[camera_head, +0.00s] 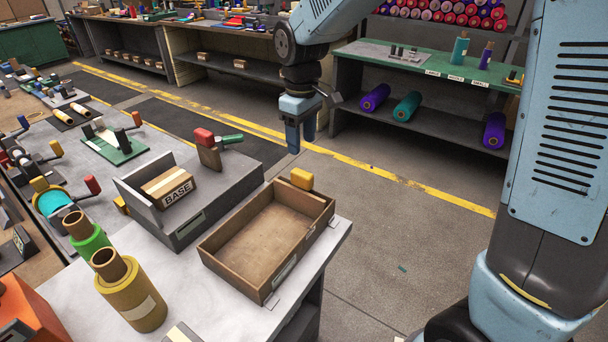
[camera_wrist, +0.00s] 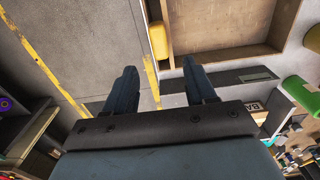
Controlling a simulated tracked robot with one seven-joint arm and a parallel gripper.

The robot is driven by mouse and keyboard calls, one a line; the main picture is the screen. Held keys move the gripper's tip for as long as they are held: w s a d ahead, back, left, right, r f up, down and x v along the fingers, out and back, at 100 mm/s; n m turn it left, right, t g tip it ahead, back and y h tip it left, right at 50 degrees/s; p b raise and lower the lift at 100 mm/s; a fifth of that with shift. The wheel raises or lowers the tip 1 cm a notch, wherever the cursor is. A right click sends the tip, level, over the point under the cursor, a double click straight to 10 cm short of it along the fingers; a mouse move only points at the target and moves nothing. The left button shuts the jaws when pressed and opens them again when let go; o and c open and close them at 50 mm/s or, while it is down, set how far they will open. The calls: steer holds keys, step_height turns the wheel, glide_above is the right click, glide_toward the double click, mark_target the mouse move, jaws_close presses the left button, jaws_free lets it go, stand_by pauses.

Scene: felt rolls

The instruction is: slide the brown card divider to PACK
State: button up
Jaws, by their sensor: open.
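A small upright brown panel (camera_head: 210,157) with a red knob stands beside the BASE box in the head view; I cannot tell for sure whether it is the card divider. A cardboard box (camera_head: 168,188) marked BASE sits in a grey open bin (camera_head: 180,229). No PACK label can be read in either view. My gripper (camera_head: 301,138) is open and empty, pointing down over the floor beyond the bench, apart from the panel. Its two fingers also show in the wrist view (camera_wrist: 159,70).
A shallow brown wooden tray (camera_head: 318,222) with a yellow knob (camera_head: 302,179) lies at the bench's right corner. Yellow (camera_head: 146,305) and green (camera_head: 88,240) rolls stand at front left. A green-topped shelf (camera_head: 430,69) stands behind.

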mark_target(302, 172)
step_height(302, 172, down, 11)
steer(key=shift+f, duration=0.1)
stand_by(0.3)
jaws_close()
stand_by(0.5)
